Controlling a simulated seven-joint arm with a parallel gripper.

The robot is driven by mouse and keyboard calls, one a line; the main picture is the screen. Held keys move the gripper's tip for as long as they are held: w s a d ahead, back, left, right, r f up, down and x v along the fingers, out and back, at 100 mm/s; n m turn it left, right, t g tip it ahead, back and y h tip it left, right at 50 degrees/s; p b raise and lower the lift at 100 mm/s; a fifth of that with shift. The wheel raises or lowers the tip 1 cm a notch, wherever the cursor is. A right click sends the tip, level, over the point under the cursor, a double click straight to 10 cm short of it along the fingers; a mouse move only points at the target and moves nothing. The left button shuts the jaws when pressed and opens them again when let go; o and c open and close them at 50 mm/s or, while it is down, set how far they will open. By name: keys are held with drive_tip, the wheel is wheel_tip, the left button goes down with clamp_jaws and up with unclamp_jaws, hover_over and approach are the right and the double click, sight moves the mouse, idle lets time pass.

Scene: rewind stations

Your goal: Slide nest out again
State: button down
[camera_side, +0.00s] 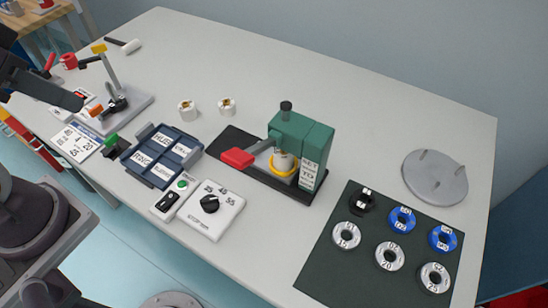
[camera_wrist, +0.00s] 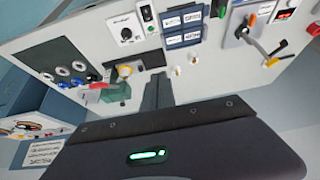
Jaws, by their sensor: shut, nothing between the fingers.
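The green press (camera_side: 305,140) stands on a dark base plate (camera_side: 228,139) in the middle of the table. A yellow ring-shaped nest (camera_side: 283,178) sits at the foot of the press, close against its body, with a white piece (camera_side: 284,160) standing in it. A red handle (camera_side: 237,157) sticks out to the left of the press. In the wrist view the press (camera_wrist: 118,92) and yellow part (camera_wrist: 124,70) show left of my fingers. My gripper (camera_wrist: 158,80) is shut and empty, apart from the press. In the side view, dark arm parts show at the left edge.
A blue labelled tray (camera_side: 161,155) and a white dial box (camera_side: 211,210) stand left of the press. A dark mat (camera_side: 325,262) with several rings and a grey disc (camera_side: 435,178) lie right. Two small white pieces (camera_side: 188,110) stand behind the tray.

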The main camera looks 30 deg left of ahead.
drive_tip(key=c, duration=2.1)
unclamp_jaws()
drive_tip(key=o, duration=0.3)
drive_tip(key=shift+w+r, duration=0.1)
drive_tip(key=shift+w, duration=0.15)
drive_tip(key=o, duration=0.5)
drive_tip(key=w+m, duration=0.1)
drive_tip(key=w, duration=0.1)
drive_tip(key=w+d+m+g, duration=0.1)
drive_tip(key=w, duration=0.1)
drive_tip(key=w+m, duration=0.2)
drive_tip(key=w, duration=0.1)
drive_tip(key=shift+d+r, duration=0.15)
drive_tip(key=m+g, duration=0.5)
drive_tip(key=m, duration=0.9)
hover_over(255, 142)
drive_tip(key=f, duration=2.2)
drive_tip(key=shift+s+d+f, duration=0.1)
drive_tip(key=shift+s+d, duration=0.15)
drive_tip(key=shift+s, duration=0.15)
wheel_tip(255, 142, down, 7)
drive_tip(key=shift+r, duration=0.1)
drive_tip(key=shift+f, duration=0.3)
clamp_jaws()
